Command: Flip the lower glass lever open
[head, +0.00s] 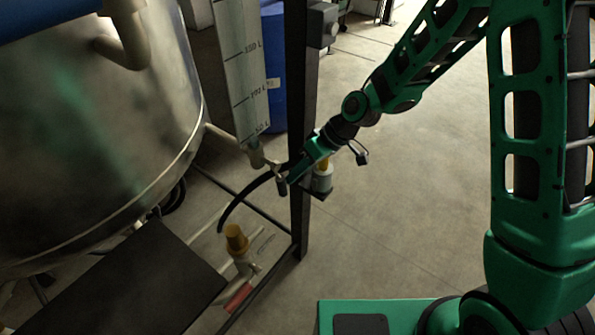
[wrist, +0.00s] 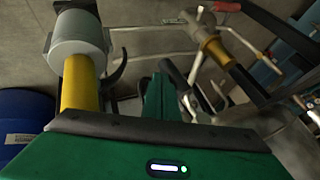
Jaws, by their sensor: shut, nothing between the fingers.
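The level glass (head: 243,70), a pale strip with litre marks, stands beside the steel tank. Its lower fitting (head: 256,156) is at its bottom end. A small grey lever-like piece (head: 281,185) shows just below that fitting, at my fingertips; I cannot tell its exact position or whether it touches them. My gripper (head: 290,177) reaches in from the right, past the dark post, and is shut and empty. In the wrist view my gripper (wrist: 160,92) points at a dark rounded handle (wrist: 173,73) close beside its tip; the gripper body hides part of the area.
A dark upright post (head: 300,120) stands close to my gripper. A grey and yellow fitting (head: 322,178) sits right beside it. A yellow-topped valve (head: 236,238) with a red handle (head: 238,297) is lower left. The steel tank (head: 100,130) fills the left. Floor at right is clear.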

